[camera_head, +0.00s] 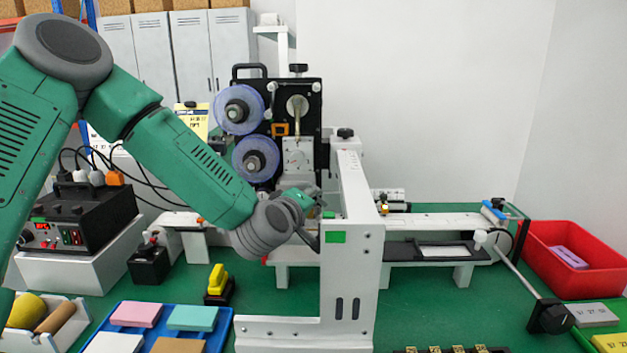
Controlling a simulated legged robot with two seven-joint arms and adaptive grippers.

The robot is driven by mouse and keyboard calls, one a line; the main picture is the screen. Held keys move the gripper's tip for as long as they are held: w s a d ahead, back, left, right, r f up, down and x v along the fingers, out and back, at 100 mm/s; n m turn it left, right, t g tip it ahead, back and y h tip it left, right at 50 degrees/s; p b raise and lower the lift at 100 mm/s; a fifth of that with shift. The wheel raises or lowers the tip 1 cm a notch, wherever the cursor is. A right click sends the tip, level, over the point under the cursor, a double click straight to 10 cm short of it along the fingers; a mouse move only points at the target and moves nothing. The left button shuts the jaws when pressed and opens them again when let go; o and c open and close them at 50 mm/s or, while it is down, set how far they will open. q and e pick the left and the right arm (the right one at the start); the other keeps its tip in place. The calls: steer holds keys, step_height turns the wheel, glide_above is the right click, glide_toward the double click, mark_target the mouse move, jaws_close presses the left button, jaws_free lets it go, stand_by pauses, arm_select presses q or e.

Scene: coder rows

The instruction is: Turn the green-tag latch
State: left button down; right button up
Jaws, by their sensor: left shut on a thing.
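A green tag (335,237) sits on the front of a white upright frame (350,200) at the centre of the bench. My left arm comes in from the left, and its gripper (312,203) is at the left side of this frame, just above the tag. The left gripper is shut on a small part there, which I take to be the green-tag latch; the fingers and the frame hide most of it, so its angle cannot be told. My right gripper is not in view.
Behind stands a black machine (310,115) with two purple reels (238,108). A white conveyor (440,222) runs right towards a red bin (575,260). A black power box (80,222) stands left. A blue tray (222,330) holds coloured blocks in front.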

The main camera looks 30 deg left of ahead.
arm_select(q)
steer(key=m+p, duration=0.1)
steer(key=p, duration=0.1)
steer(key=m+g+y+p, duration=0.1)
steer(key=m+p, duration=0.1)
steer(key=p, duration=0.1)
steer(key=r+m+g+p, duration=0.1)
steer(key=p, duration=0.2)
steer(key=shift+w+a+y, duration=0.15)
steer(key=shift+y, duration=0.25)
steer(key=shift+w+m+g+y+p, duration=0.1)
steer(key=shift+m+g+y+p, duration=0.5)
steer(key=shift+m+p, duration=0.85)
steer(key=c, duration=1.4)
jaws_free()
steer(key=shift+f, duration=0.1)
steer(key=shift+o, duration=0.2)
steer(key=shift+f, duration=0.1)
steer(key=shift+s, duration=0.2)
